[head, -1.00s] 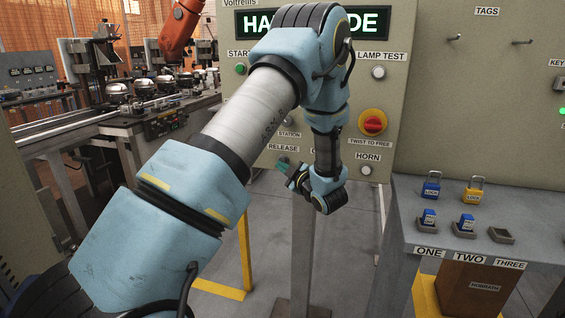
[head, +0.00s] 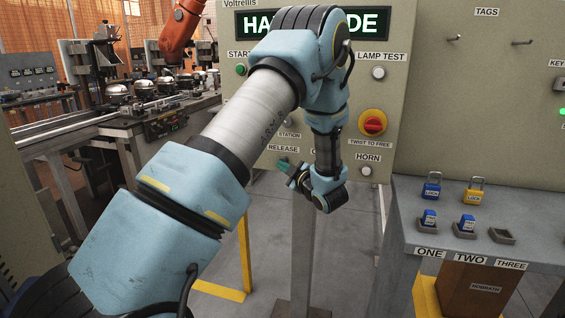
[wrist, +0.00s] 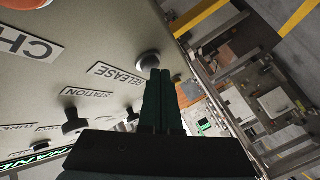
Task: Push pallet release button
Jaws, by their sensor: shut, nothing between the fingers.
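The release button (wrist: 149,60) is a dark round knob on the beige panel, beside the RELEASE label (wrist: 117,74) in the wrist view. My gripper (wrist: 160,73) is shut and empty, and its dark green fingertips are right at the button's lower edge in that view. I cannot tell whether they touch it. In the head view my gripper (head: 283,164) is just below the RELEASE label (head: 283,149), in front of the panel. There the fingers and wrist largely hide the button.
A red emergency stop (head: 373,123) and a horn button (head: 366,171) are to the right on the panel. A grey shelf (head: 405,215) with blue and yellow padlocks juts out at the right. A grey post (head: 302,250) stands below my wrist.

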